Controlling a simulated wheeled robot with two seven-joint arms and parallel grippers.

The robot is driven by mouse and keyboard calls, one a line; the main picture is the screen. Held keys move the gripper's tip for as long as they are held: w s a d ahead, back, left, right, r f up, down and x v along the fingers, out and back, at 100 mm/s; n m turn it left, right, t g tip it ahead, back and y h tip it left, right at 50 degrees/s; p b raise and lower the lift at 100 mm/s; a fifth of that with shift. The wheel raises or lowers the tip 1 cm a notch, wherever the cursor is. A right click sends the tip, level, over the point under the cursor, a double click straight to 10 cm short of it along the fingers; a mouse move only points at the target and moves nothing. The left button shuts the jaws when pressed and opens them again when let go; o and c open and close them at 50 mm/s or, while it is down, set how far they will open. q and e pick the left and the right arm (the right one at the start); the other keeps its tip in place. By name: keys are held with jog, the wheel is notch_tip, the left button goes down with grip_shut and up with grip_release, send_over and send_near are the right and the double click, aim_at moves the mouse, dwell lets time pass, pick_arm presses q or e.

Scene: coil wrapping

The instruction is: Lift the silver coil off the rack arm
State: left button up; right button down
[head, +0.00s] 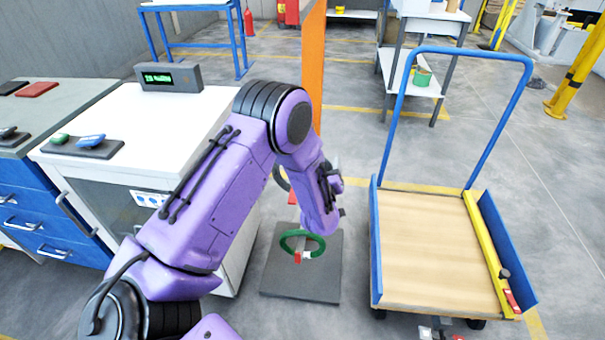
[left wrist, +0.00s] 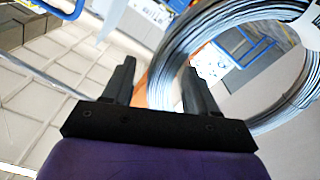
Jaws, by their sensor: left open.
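In the left wrist view the silver coil (left wrist: 177,75) is a large wire loop filling the upper right, with a white tag at the right edge. My left gripper (left wrist: 158,75) is open, with the coil's left side showing between its two fingers. I cannot tell how deep the wire sits. In the head view my left gripper (head: 334,182) is beside the orange rack post (head: 313,70). My arm hides most of the silver coil there; a dark curved edge shows left of the wrist. The rack arm holding it is not clearly visible. My right gripper is not in view.
A green coil (head: 284,244) is low on the rack, by a red-tipped piece, above the dark base plate (head: 300,287). A blue-handled cart (head: 430,255) stands right. A white cabinet (head: 205,110) stands left. Floor between rack and cart is clear.

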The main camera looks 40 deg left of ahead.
pick_arm(q)
grip_shut()
jog(key=shift+r, duration=0.1)
jog(key=shift+r, duration=0.65)
notch_tip(320, 180, up, 2)
jog(key=shift+r, duration=0.1)
jog(key=v, duration=1.8)
jog(key=shift+s+a, duration=0.1)
